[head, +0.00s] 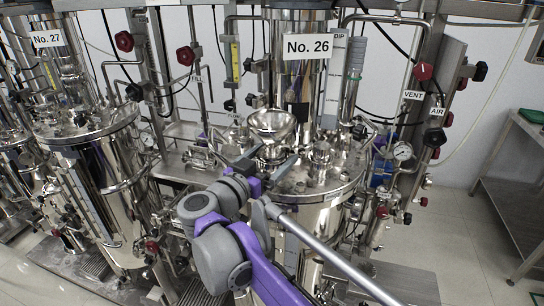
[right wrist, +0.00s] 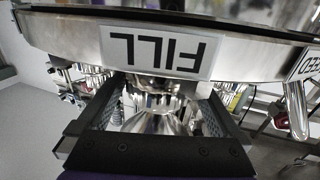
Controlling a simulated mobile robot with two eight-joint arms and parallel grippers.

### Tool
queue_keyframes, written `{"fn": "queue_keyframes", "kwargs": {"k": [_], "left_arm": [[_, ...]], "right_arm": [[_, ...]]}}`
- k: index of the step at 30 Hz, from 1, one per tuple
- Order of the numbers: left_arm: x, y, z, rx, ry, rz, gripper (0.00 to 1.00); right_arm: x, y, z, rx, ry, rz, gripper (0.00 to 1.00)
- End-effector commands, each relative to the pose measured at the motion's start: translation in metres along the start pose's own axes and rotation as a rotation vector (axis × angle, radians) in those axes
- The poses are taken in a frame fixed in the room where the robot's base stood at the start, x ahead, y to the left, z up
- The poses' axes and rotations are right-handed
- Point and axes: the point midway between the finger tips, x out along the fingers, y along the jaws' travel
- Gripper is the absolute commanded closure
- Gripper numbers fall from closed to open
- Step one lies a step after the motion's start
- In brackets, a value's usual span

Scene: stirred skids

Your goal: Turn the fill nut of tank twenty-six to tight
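Tank twenty-six (head: 318,222) is the shiny steel vessel in the middle of the head view, under the "No. 26" sign (head: 307,46). A steel funnel (head: 272,122) stands on its lid. The fill nut is at the fitting below the funnel and is mostly hidden by my gripper. My right gripper (head: 268,162) is there, with its fingers either side of the fitting. In the right wrist view my fingers (right wrist: 160,118) stand apart around a shiny steel part, below an upside-down "FILL" label (right wrist: 154,53). I cannot tell whether they touch it. My left gripper is out of view.
Tank twenty-seven (head: 108,178) stands to the left. Pipes with red and black knobs flank the tank. Floor (head: 470,245) is free at right, before a steel bench (head: 525,150).

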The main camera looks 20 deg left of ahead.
Motion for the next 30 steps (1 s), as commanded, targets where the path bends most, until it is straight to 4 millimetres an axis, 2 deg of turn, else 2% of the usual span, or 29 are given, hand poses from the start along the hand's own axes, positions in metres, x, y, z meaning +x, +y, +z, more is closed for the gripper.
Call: {"fn": "queue_keyframes", "kwargs": {"k": [4, 7, 15, 21, 30], "left_arm": [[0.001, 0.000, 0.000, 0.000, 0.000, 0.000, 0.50], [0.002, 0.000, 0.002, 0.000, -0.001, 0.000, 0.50], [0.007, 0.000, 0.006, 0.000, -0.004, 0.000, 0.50], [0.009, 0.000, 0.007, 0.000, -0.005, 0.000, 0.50], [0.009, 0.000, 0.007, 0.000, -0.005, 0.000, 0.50]], "right_arm": [[-0.004, -0.001, 0.000, 0.000, 0.000, -0.002, 0.00], [-0.016, -0.001, 0.000, 0.000, 0.000, -0.003, 0.00], [-0.070, -0.001, 0.001, 0.001, 0.000, -0.004, 0.00], [-0.099, -0.001, 0.001, 0.000, 0.000, -0.002, 0.00], [-0.108, 0.000, 0.000, 0.000, 0.000, 0.001, 0.00]]}}
